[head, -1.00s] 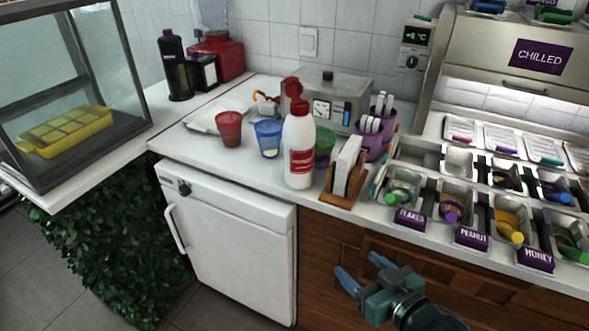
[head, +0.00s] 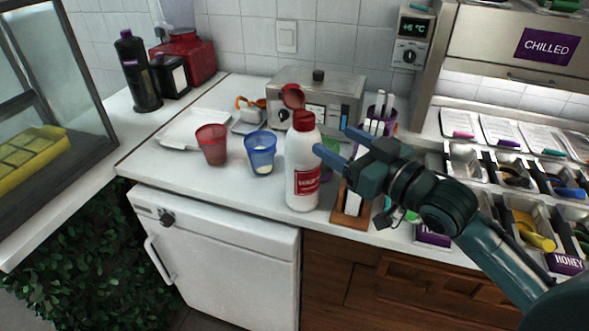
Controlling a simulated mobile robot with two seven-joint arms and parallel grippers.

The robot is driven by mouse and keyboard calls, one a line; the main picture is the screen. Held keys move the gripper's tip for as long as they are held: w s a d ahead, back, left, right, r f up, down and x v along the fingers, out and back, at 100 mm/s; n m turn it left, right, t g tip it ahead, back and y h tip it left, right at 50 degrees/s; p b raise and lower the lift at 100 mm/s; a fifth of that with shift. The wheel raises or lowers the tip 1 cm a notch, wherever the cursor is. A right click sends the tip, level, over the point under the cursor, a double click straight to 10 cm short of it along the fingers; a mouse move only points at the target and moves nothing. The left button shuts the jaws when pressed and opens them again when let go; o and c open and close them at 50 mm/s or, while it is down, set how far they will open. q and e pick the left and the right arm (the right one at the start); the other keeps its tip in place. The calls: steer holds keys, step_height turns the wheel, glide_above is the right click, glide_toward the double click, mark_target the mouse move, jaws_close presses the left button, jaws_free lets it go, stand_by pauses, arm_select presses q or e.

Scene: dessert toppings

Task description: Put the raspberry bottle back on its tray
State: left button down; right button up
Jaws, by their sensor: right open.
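The raspberry bottle (head: 302,165) is white with a red cap and a red label. It stands upright near the front edge of the white counter, right of the blue cup. My right gripper (head: 331,143) is open just right of the bottle, its blue fingers pointing left toward it. I cannot tell whether a finger touches the bottle. A white tray (head: 184,131) lies flat on the counter at the back left; whether it is the bottle's own tray is unclear. My left gripper is not in view.
A red cup (head: 212,146) and a blue cup (head: 261,153) stand left of the bottle. A wooden holder (head: 351,217) stands close on its right, partly behind my arm. A steel appliance (head: 338,92) is behind. Topping bins fill the right side.

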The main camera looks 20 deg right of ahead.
mark_target(297, 115)
steer(key=p+x, duration=0.1)
steer(key=x, duration=1.1)
steer(key=shift+w+f+p, duration=0.1)
steer(key=shift+p, duration=0.3)
steer(key=c, duration=1.3)
steer(key=shift+r, duration=0.35)
steer(key=shift+c, duration=0.3)
